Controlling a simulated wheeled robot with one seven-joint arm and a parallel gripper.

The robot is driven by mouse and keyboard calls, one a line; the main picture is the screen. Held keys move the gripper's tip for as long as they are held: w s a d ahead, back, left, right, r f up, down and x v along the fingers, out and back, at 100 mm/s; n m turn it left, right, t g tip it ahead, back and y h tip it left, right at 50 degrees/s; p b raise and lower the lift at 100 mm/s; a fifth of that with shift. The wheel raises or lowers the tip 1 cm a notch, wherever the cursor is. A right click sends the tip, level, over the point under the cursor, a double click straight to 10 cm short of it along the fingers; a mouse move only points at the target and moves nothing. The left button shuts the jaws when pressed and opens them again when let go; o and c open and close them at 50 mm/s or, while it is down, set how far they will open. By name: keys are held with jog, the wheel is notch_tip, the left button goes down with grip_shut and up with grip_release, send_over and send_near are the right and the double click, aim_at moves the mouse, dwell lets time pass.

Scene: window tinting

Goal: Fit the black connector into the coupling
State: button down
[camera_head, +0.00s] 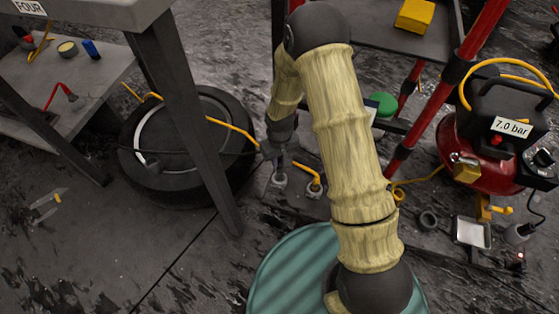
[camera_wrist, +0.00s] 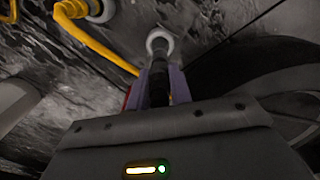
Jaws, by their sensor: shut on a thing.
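My gripper (camera_head: 280,158) is pointed down beside the tire, with its fingers shut on the black connector. In the wrist view my gripper (camera_wrist: 158,88) shows its purple and red-edged fingers around the black connector (camera_wrist: 158,84). The coupling (camera_wrist: 160,40), a pale round fitting, lies straight ahead of the connector. In the head view the coupling (camera_head: 279,181) sits just below my gripper. I cannot tell whether the connector touches the coupling or has entered it. A thin black hose runs from my gripper across the tire.
A second pale fitting (camera_head: 314,190) beside the coupling has a yellow hose end (camera_head: 306,170) in it. The tire (camera_head: 190,185) is close on the left, with a table leg (camera_head: 188,120) in front. A red compressor (camera_head: 470,150) and a teal drum (camera_head: 290,270) stand right and nearer.

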notch_tip(320, 180, up, 2)
jog(key=shift+r+p, duration=0.15)
jog(key=shift+p, duration=0.2)
dwell(0.4)
jog(key=shift+w+d+r+p, duration=0.1)
jog(key=shift+d+r+p, duration=0.05)
jog(key=shift+r+p, duration=0.2)
jog(key=w+d+r+m+p, duration=0.2)
jog(key=d+r+p, duration=0.4)
jog(key=r, duration=0.5)
jog(key=w+d+r+m+p, duration=0.2)
jog(key=d+r+m+p, duration=0.1)
jog(key=d+r+p, duration=0.4)
notch_tip(320, 180, up, 5)
jog(key=p, duration=0.3)
jog(key=shift+f, duration=0.15)
